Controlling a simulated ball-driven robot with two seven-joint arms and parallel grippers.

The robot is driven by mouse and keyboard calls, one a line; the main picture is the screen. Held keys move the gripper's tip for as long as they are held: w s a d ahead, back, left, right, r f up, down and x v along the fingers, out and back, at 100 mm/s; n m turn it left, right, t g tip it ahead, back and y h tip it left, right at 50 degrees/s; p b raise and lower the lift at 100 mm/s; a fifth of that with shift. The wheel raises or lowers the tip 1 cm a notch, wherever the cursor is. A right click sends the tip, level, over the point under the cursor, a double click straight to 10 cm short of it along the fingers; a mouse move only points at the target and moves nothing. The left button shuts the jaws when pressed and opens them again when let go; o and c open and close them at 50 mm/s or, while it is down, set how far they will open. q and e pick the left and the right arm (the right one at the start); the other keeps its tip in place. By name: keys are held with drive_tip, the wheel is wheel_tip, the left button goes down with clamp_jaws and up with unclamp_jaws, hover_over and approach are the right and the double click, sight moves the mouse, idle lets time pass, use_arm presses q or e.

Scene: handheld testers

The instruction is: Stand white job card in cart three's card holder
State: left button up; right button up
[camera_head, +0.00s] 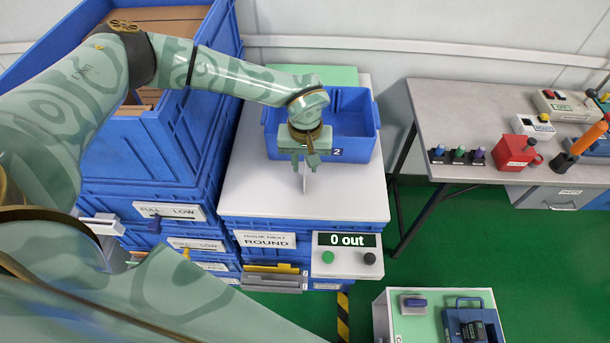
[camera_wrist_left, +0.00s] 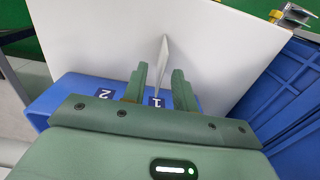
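A thin white card (camera_head: 305,183) is seen nearly edge-on in front of the blue two-part bin (camera_head: 347,108). My left gripper (camera_head: 305,162) points down around it. In the left wrist view, the card (camera_wrist_left: 163,62) stands between the fingers of the left gripper (camera_wrist_left: 160,88), with a visible gap on both sides, so the fingers look open. Whether its lower edge touches the white top (camera_head: 250,195) is unclear. Labels 1 and 2 show on the bin front. A grey holder with cards (camera_head: 272,281) is low on the front. No number three is legible. My right gripper is not in view.
Stacked blue crates (camera_head: 150,165) rise close on the left. A box with the sign "0 out" (camera_head: 345,262) is at the front right corner. A grey bench (camera_head: 470,130) with testers stands right. Another small cart (camera_head: 440,300) is at the bottom right; green floor lies between.

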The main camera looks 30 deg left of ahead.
use_arm(q)
wheel_tip(320, 180, down, 4)
drive_tip(key=shift+a+r+b, duration=0.1)
drive_tip(key=shift+r+b, duration=0.05)
drive_tip(key=shift+b, duration=0.25)
drive_tip(key=shift+r, duration=0.1)
clamp_jaws()
drive_tip(key=shift+r, duration=0.1)
